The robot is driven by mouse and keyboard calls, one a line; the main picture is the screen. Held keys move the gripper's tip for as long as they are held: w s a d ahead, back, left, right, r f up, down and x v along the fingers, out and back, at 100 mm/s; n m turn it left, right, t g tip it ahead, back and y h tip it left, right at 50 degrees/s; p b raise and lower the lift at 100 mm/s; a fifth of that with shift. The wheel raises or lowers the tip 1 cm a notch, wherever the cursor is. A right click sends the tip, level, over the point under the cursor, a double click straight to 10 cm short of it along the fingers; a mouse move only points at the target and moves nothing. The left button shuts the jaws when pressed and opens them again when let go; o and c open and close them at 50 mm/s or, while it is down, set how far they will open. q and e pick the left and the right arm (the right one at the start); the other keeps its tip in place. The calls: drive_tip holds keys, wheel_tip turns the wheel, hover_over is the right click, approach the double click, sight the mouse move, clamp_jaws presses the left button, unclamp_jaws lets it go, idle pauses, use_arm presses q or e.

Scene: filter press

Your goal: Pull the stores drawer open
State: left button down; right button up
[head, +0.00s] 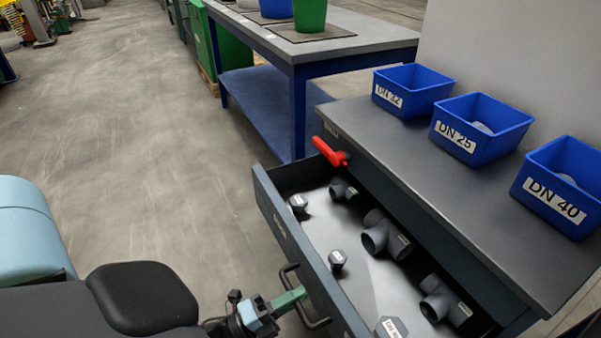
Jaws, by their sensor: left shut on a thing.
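The stores drawer (284,237) stands well open from the dark cabinet, its grey-blue front towards me. Its black bar handle (312,323) is on the outer face of that front. My left gripper (291,299), with green fingers, comes in from the lower left and is shut on the handle. Inside the drawer, several grey pipe fittings, such as a tee (384,238), and several small capped parts lie apart on the pale drawer floor. My right gripper is not in view.
Blue bins labelled DN 32 (390,97), DN 25 (456,136) and DN 40 (555,201) stand on the cabinet top. A red lever (328,152) sticks out at its far edge. A blue-framed bench (297,72) stands behind.

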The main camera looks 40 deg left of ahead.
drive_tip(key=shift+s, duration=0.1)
use_arm(q)
drive_tip(key=c, duration=1.5)
unclamp_jaws()
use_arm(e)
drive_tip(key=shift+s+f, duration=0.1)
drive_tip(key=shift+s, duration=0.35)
use_arm(q)
drive_tip(key=v, duration=0.8)
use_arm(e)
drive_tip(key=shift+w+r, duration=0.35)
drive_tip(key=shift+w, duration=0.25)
use_arm(q)
drive_tip(key=shift+w, duration=0.1)
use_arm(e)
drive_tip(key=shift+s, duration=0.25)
